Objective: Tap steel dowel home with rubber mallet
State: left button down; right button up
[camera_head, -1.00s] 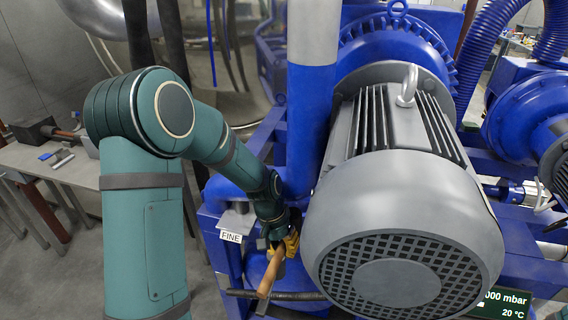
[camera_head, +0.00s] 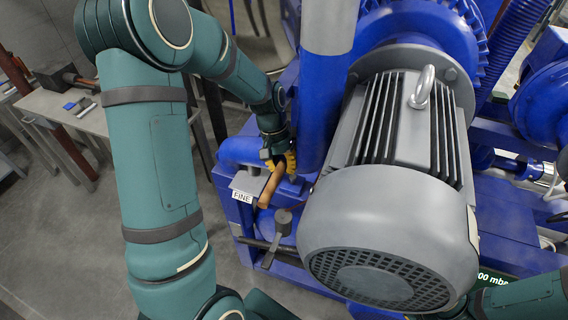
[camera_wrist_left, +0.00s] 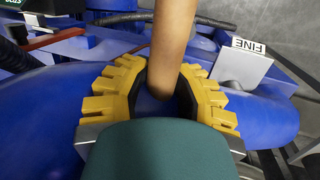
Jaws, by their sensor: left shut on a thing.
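My left gripper (camera_head: 280,163) has yellow toothed fingers. It is shut around an orange-brown wooden handle (camera_head: 269,190), in front of the blue pipework. In the left wrist view the handle (camera_wrist_left: 171,45) passes between the fingers (camera_wrist_left: 160,95) and runs out of the top edge. I take it for the mallet's handle, but I cannot make out a mallet head on it. I cannot make out the steel dowel in either view. My right arm (camera_head: 520,298) enters at the lower right, and its gripper does not show.
A large grey motor (camera_head: 390,225) stands right of the gripper, with a vertical blue pipe (camera_head: 322,110) between. A plate labelled FINE (camera_head: 242,197) is just left of the handle. A dark bar (camera_head: 255,243) lies below. A workbench (camera_head: 62,108) stands at far left.

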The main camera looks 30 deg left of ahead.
pick_arm(q)
jog(key=shift+f+b, duration=1.9)
jog(key=shift+f, duration=0.6)
notch_tip(320, 180, down, 9)
jog(key=b, duration=0.7)
notch_tip(320, 180, up, 9)
jog(key=p, duration=0.7)
jog(key=shift+s, duration=0.3)
